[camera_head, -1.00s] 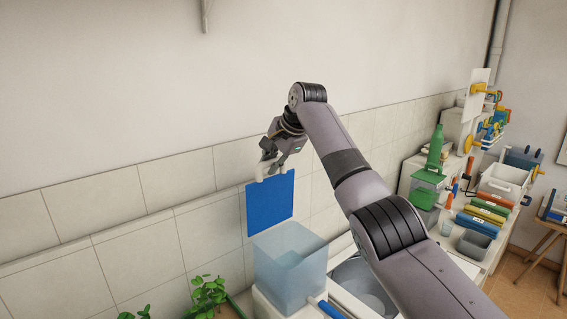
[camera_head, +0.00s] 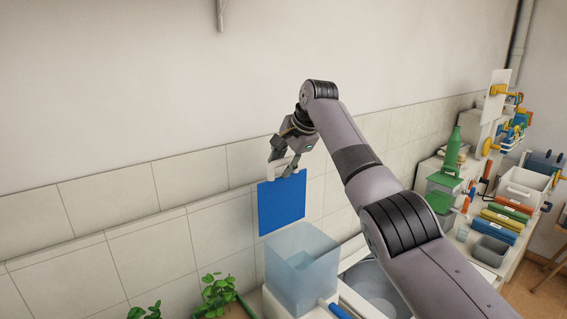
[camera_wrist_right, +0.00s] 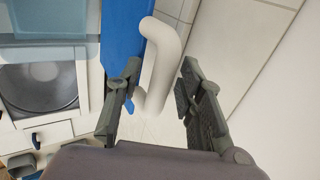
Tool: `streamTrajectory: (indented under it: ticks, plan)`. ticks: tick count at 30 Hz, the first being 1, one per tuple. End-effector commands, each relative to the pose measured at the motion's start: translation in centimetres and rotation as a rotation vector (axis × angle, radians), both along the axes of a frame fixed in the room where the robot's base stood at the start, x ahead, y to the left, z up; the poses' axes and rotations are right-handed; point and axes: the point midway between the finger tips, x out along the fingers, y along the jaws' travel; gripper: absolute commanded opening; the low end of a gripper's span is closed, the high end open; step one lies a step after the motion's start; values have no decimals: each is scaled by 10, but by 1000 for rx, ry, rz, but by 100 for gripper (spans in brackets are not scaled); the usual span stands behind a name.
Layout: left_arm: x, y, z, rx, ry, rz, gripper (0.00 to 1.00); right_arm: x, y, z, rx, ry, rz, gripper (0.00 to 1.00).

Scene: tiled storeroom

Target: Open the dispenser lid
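The dispenser is a translucent pale blue box (camera_head: 300,268) on a white base. Its flat blue lid (camera_head: 282,205) stands upright at the back of the box, with its top edge up. A white bar handle on the lid shows clearly in the right wrist view (camera_wrist_right: 164,60). My right gripper (camera_head: 284,172) is at the lid's upper edge, fingers pointing down. In the right wrist view its fingers are apart, with the handle between them; the left finger is close to the handle, and I cannot tell whether they touch. My left gripper is not in view.
A tiled wall (camera_head: 200,240) stands close behind the lid. Leafy plants (camera_head: 218,290) are left of the dispenser. A round grey basin (camera_head: 375,288) is to its right. Farther right, the counter holds a green bottle (camera_head: 452,150), coloured blocks and a grey bin (camera_head: 490,250).

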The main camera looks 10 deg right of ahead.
Motion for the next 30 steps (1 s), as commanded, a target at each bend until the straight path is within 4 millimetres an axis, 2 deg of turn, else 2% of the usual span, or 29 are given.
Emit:
streamTrajectory:
  ticks: [11, 14, 24, 30]
  plan:
    - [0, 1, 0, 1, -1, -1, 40, -3, -1, 6, 2, 0, 0, 36]
    - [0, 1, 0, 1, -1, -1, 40, -9, -5, 17, 2, -3, -1, 36]
    - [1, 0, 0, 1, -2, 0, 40, -45, -19, 76, 2, -3, -1, 36]
    - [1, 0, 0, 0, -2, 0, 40, -57, -24, 96, 1, -1, -1, 36]
